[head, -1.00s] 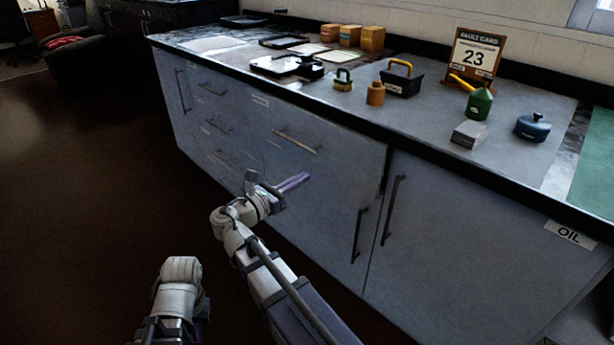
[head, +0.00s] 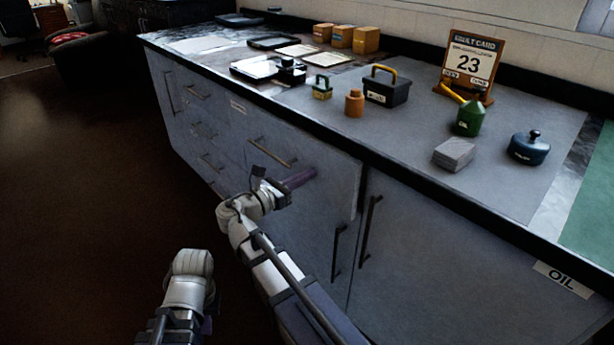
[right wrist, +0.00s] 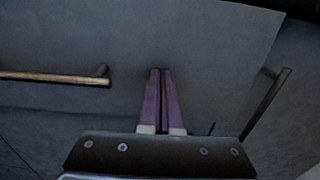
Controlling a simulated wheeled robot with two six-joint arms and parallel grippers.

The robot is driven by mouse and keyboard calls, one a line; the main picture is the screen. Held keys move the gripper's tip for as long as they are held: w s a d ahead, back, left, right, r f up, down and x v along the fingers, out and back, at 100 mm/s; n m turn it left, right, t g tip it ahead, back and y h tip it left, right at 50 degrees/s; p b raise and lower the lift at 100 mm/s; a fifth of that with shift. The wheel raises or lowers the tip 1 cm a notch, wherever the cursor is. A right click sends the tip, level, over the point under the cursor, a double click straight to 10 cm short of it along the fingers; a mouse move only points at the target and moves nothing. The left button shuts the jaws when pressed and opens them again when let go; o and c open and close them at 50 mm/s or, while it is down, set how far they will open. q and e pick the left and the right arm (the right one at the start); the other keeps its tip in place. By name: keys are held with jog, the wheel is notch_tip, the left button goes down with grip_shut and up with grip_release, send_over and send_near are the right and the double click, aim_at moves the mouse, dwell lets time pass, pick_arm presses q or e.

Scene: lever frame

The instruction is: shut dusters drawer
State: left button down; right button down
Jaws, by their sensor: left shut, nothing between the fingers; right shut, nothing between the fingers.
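A wide grey drawer front (head: 325,195) with a bar handle (head: 272,153) is in the counter's face; its small label (head: 238,106) is too small to read. Its right edge appears to stand slightly proud of the cabinet door beside it. My right gripper (head: 302,177) is shut and empty, its purple fingers pointing at the drawer front, right of the handle. In the right wrist view the closed fingers (right wrist: 160,75) point at the grey panel (right wrist: 205,50), with the handle (right wrist: 60,77) to the left; contact is unclear. My left gripper (head: 208,322) is low at left, its fingers mostly hidden, away from the drawer.
Smaller drawers with handles (head: 205,130) lie to the left. A door with a bar handle (head: 370,232) and an OIL label (head: 563,278) are to the right. The countertop holds a black caddy (head: 386,92), green can (head: 468,118), and blue pot (head: 529,148). Open floor (head: 80,210) lies left.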

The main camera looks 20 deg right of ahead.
aim_at(319, 168)
jog(key=x, duration=0.4)
jog(key=shift+d, duration=0.2)
jog(key=shift+w+d, duration=0.15)
jog(key=shift+d, duration=0.1)
jog(key=shift+r, duration=0.1)
jog(key=shift+w, duration=0.1)
jog(key=shift+a, duration=0.1)
